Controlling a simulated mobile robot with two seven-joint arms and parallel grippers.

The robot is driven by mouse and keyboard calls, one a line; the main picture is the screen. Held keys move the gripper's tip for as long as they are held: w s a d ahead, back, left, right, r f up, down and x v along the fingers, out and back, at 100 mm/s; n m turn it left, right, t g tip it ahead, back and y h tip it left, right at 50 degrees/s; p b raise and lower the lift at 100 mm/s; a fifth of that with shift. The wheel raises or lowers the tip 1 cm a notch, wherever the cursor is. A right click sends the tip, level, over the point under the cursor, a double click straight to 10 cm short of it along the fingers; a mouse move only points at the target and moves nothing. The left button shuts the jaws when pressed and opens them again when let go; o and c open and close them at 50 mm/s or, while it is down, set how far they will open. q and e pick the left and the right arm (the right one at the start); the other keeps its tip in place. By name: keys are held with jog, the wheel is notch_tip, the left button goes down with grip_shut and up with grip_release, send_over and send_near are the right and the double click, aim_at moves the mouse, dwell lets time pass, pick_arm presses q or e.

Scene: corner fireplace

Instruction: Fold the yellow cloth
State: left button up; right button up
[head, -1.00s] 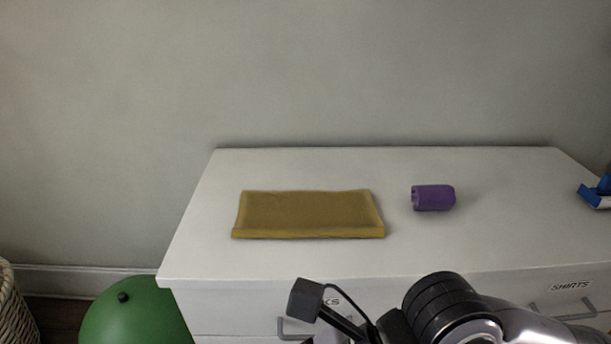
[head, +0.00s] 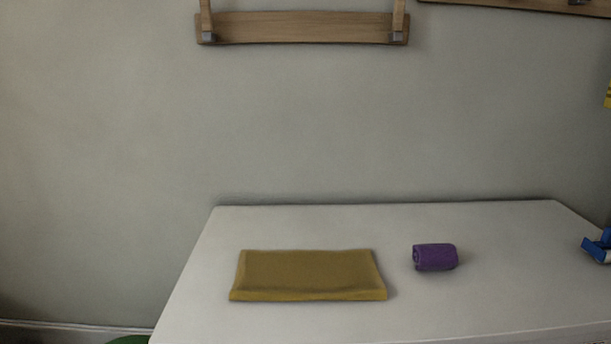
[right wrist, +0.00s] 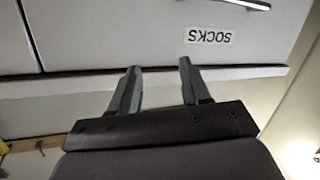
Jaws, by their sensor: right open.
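The yellow cloth (head: 308,274) lies flat on the white dresser top, left of centre in the head view. It is a neat rectangle with a thick rolled-looking front edge, so it looks folded over. My right gripper (right wrist: 158,85) shows in the right wrist view with its two fingers apart and nothing between them. It is in front of the dresser's drawer face, near a label reading SOCKS (right wrist: 208,36), away from the cloth. My left gripper is in neither view.
The white dresser top (head: 300,225) also holds a rolled purple cloth (head: 435,257) right of the yellow one and a blue object (head: 598,246) at the right edge. A wooden shelf (head: 300,28) hangs on the wall. A green ball (head: 128,340) barely shows at lower left.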

jog(key=s+d+f+m+g+h+p, duration=0.2)
jog(key=s+d+f+m+g, duration=0.25)
jog(key=s+f, duration=0.55)
notch_tip(320, 180, up, 7)
jog(key=d+p, duration=0.1)
jog(key=p, duration=0.8)
jog(key=shift+w+f, duration=0.2)
jog(key=shift+w, duration=0.15)
jog(key=shift+d+n+g, duration=0.1)
jog(key=shift+n+g, duration=0.15)
